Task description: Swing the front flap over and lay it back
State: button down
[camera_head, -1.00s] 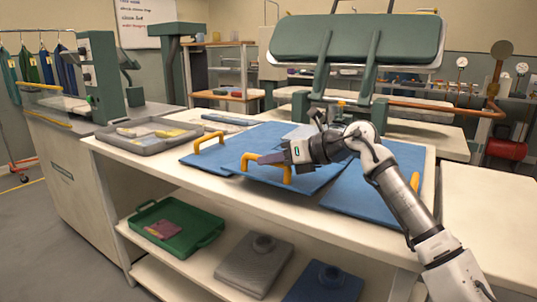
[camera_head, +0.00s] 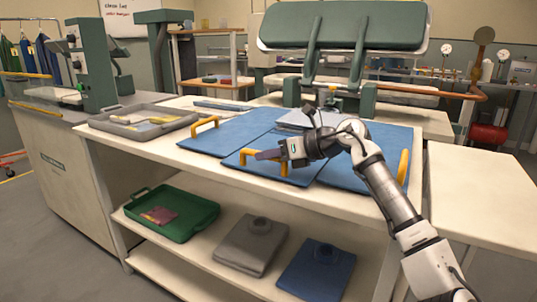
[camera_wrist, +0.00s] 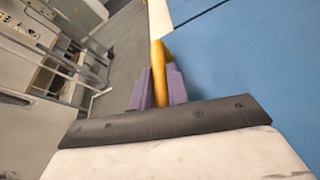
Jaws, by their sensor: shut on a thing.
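A blue folding board lies on the white worktable, with a left panel (camera_head: 225,134), a front flap (camera_head: 290,176) and a right panel (camera_head: 365,172). The front flap lies flat or nearly flat at the table's front edge. My gripper (camera_head: 259,155) is shut on the front flap's yellow handle (camera_head: 242,156). The wrist view shows the yellow handle (camera_wrist: 158,65) between the purple fingers of my gripper (camera_wrist: 159,86). A grey folded piece (camera_head: 298,121) lies toward the back of the board, partly hidden by my arm.
Yellow handles stand on the left panel (camera_head: 203,124) and right panel (camera_head: 403,167). A grey tray (camera_head: 100,124) sits left of the board. A green press (camera_head: 345,27) stands behind. The shelf below holds a green tray (camera_head: 205,222) and folded garments (camera_head: 250,243).

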jog(key=shift+s+a+f, duration=0.1)
jog(key=shift+a+f, duration=0.05)
jog(key=shift+f, duration=0.2)
jog(key=c, duration=1.4)
grip_release()
jog(key=shift+o, duration=0.2)
jog(key=shift+r, duration=0.1)
jog(key=shift+d+r, duration=0.1)
jog(key=shift+d, duration=0.1)
jog(key=v, duration=1.3)
jog(key=shift+d, duration=0.2)
jog(key=shift+s, duration=0.1)
